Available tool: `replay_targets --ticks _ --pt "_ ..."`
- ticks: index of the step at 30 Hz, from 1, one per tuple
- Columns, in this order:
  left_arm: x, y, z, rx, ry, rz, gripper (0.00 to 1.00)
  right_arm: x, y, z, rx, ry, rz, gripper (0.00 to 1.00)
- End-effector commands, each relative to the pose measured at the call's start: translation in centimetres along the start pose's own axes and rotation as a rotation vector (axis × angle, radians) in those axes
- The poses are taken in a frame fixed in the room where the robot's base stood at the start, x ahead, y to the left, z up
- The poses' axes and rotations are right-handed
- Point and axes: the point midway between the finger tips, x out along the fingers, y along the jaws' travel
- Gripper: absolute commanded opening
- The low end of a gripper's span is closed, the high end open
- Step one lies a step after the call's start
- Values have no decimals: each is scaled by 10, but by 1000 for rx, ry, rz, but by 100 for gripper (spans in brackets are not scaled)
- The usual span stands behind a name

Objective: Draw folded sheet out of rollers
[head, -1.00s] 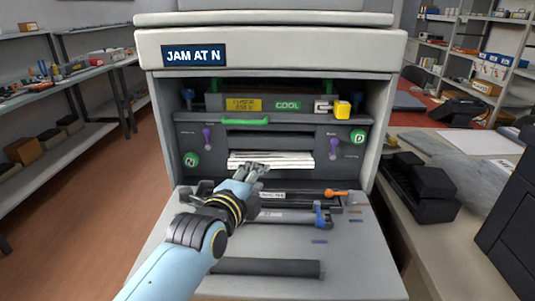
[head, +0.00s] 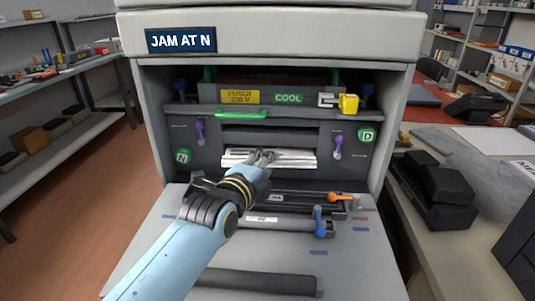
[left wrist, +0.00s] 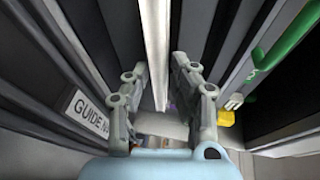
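The folded white sheet (head: 300,159) sticks out of the dark slot in the open printer, with several pleats stacked. My left gripper (head: 263,155) is at the middle of its front edge, reaching in from the lower left. In the left wrist view the sheet shows as a white strip (left wrist: 157,40) running between the two fingers. The left gripper (left wrist: 162,75) is open there, with a gap on both sides of the strip. The rollers cannot be made out. My right gripper is not in view.
A "JAM AT N" sign (head: 181,40) is on the printer. A green bar (head: 241,115) and the fuser label (head: 240,97) sit above the slot. Purple levers (head: 337,147) flank it. The lowered door (head: 250,262) lies below, with an orange lever (head: 340,197) and a blue lever (head: 319,221).

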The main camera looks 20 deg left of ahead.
Motion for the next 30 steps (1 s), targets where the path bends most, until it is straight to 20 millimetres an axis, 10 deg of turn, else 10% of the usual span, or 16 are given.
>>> replay_targets --ticks 30 --pt "-28 5 -9 -1 1 3 6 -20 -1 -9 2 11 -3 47"
